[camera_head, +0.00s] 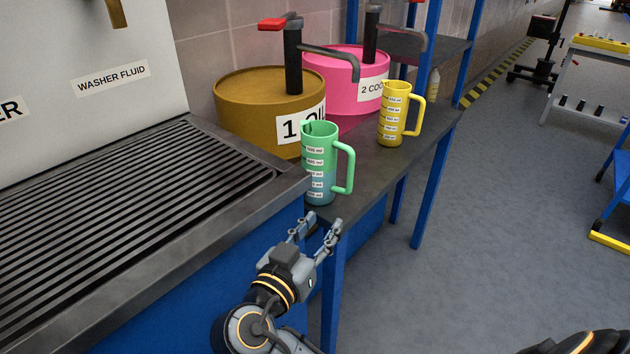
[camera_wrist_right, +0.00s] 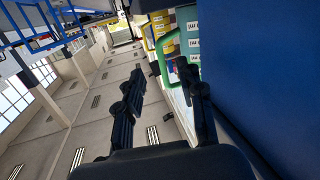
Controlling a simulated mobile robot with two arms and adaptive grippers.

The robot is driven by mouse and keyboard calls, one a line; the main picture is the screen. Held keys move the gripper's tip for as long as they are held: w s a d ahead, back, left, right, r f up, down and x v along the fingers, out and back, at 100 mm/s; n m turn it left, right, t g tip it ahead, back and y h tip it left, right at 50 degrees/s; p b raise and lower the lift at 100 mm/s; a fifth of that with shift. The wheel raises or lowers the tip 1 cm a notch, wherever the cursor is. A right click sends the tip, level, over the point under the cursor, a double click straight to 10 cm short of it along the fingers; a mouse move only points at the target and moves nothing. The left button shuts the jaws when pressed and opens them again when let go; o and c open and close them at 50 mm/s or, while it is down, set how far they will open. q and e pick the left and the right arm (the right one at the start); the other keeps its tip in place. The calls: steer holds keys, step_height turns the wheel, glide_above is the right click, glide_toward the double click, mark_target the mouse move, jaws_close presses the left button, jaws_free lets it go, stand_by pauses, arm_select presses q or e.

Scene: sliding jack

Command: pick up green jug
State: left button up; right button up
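The green jug (camera_head: 319,165) stands upright on the dark bench top near its front edge, its handle on the right, with white volume labels and a bluish lower part. My right gripper (camera_head: 320,228) is below and in front of the jug, apart from it, with its fingers spread and nothing between them. In the right wrist view, the two fingers of the right gripper (camera_wrist_right: 160,72) stand apart, and the green jug's handle (camera_wrist_right: 162,62) shows beyond them. My left gripper is not in view.
A yellow jug (camera_head: 392,115) stands behind and right of the green jug. A brown drum (camera_head: 250,108) and a pink drum (camera_head: 335,75), both with pumps, stand behind. A slatted metal tray (camera_head: 130,200) lies to the left.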

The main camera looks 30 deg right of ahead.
mark_target(348, 186)
steer(key=shift+m+h, duration=0.5)
steer(key=shift+m, duration=0.2)
steer(key=w+d, duration=0.1)
steer(key=d, duration=0.1)
steer(key=w+d+r, duration=0.1)
steer(key=d, duration=0.1)
steer(key=w+d+r, duration=0.1)
steer(key=d, duration=0.1)
steer(key=shift+w, duration=0.2)
steer(key=shift+b+x, duration=0.35)
steer(key=shift+x, duration=0.5)
steer(key=w+d, duration=0.1)
steer(key=w+d+f, duration=0.1)
steer(key=shift+w+d, duration=0.25)
steer(key=shift+d, duration=0.1)
steer(key=shift+w+d, duration=0.2)
steer(key=shift+d, duration=0.15)
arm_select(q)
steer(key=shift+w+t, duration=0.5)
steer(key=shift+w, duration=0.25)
arm_select(e)
jaws_close()
